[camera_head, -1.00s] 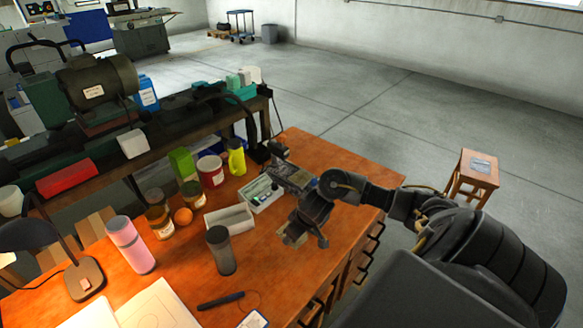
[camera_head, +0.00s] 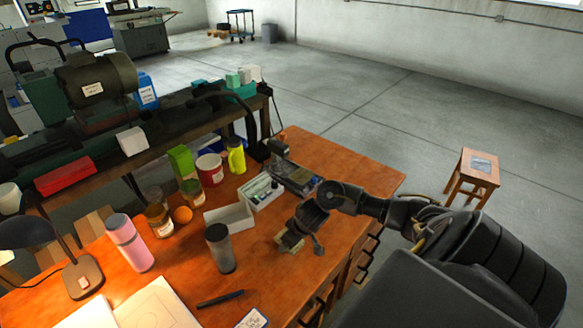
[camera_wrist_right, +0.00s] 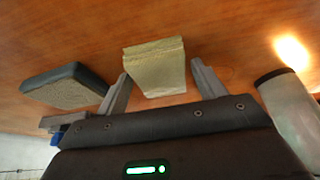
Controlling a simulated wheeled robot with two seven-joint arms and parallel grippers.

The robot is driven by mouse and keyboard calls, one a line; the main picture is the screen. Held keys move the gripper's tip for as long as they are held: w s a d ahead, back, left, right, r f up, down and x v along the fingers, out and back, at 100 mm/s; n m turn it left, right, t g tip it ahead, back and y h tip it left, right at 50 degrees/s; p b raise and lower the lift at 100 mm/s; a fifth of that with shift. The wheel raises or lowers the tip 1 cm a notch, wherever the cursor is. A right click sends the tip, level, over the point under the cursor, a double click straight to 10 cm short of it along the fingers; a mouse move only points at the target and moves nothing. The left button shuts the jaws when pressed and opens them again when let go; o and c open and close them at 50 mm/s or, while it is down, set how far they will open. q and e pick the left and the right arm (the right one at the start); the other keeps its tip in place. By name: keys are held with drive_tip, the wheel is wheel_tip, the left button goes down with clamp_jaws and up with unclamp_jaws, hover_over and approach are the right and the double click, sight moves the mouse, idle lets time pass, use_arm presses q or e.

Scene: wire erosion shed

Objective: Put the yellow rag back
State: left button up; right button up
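The yellow rag (camera_wrist_right: 156,66), a folded pale-yellow block, lies on the wooden bench. In the head view the rag (camera_head: 288,243) is partly hidden by my right gripper (camera_head: 303,244). In the right wrist view my right gripper (camera_wrist_right: 160,72) is open, with one finger to each side of the rag. Small gaps show between the fingers and the rag, so it is not held. My left gripper is not in view.
A dark-edged block (camera_wrist_right: 65,86) lies beside the gripper in the wrist view. The bench front right of the tumbler is mostly clear.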

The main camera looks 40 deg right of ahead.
drive_tip(key=shift+o, duration=0.5)
drive_tip(key=shift+r, duration=0.1)
drive_tip(key=shift+r, duration=0.35)
drive_tip(key=p+v, duration=0.3)
drive_tip(key=v, duration=0.8)
drive_tip(key=shift+s+r, duration=0.15)
drive_tip(key=shift+s, duration=0.1)
